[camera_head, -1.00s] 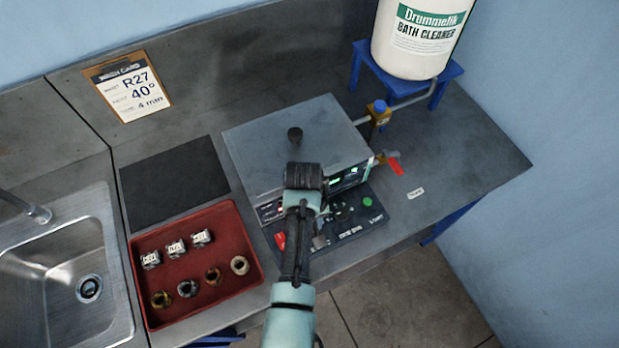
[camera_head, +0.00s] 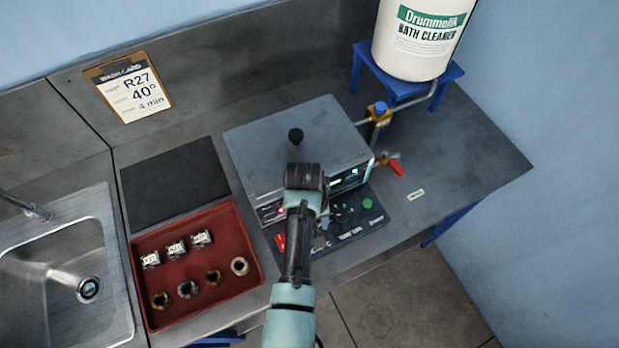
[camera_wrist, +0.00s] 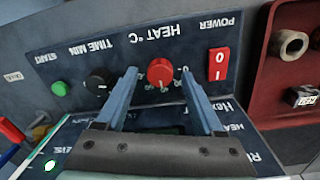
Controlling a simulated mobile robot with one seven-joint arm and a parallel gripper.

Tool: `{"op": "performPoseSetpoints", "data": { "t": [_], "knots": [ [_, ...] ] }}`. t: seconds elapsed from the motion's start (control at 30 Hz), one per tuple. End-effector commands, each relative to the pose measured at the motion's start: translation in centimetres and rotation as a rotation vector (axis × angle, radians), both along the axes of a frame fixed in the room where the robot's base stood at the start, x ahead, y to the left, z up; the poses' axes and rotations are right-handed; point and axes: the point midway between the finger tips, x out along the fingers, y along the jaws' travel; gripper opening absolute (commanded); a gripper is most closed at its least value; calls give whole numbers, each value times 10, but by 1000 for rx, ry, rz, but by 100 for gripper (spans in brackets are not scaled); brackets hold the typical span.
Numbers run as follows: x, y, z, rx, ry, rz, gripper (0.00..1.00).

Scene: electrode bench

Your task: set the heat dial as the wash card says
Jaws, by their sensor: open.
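The wash card (camera_head: 129,88) on the back wall reads R27, 40° and 4 min. The red heat dial (camera_wrist: 160,72) sits under the upside-down label HEAT °C in the wrist view; my arm hides it in the head view. My gripper (camera_wrist: 159,73) is open, with one finger on each side of the dial. I cannot tell whether the fingers touch it. The dial's white mark points toward the bottom of the wrist view, but its exact setting is too small to read. The control panel (camera_head: 352,228) is at the front of the grey bath (camera_head: 255,155).
Beside the dial are the red power switch (camera_wrist: 219,64), black time dial (camera_wrist: 99,82) and green start button (camera_wrist: 61,88). A red tray (camera_head: 225,240) with several small parts is left of the panel. A red-handled valve (camera_head: 396,167) is on the right.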

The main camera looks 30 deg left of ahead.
Motion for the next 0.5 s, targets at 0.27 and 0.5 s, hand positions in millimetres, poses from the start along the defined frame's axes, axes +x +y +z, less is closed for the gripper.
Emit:
{"op": "performPoseSetpoints", "data": {
  "t": [0.27,0.5],
  "knots": [
    [1,2,35,2,-6,0,70],
    [-1,3,85,2,-6,0,70]
  ]
}}
